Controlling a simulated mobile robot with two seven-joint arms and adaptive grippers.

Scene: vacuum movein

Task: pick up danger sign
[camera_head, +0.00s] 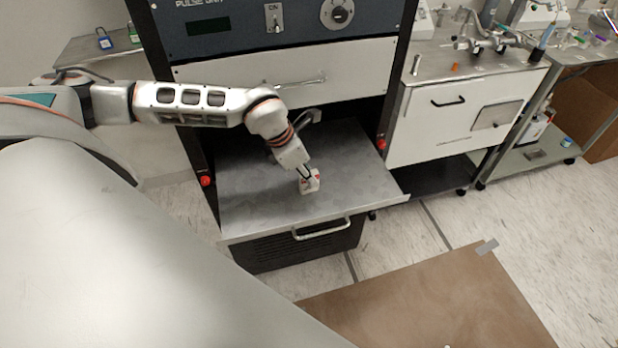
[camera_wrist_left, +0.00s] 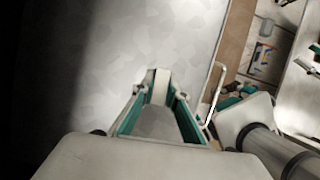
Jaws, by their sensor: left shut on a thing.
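The danger sign (camera_head: 310,184) is a small white piece with red marks on the grey pull-out shelf (camera_head: 248,205), right of its middle. My left gripper (camera_head: 306,174) reaches down from above and is shut on the sign. The left wrist view shows its two teal-lined fingers (camera_wrist_left: 161,88) with a pale narrow piece (camera_wrist_left: 161,82) between the tips. The fingers hide part of the sign, and I cannot tell whether it still touches the shelf. My right gripper is in neither view.
A cabinet front with a white drawer (camera_head: 235,70) and dark panel rises behind the shelf. Red knobs (camera_head: 206,181) flank the shelf. A handle (camera_head: 321,229) sticks out at its front edge. A white cabinet (camera_head: 455,115) stands to the right. The shelf around the sign is clear.

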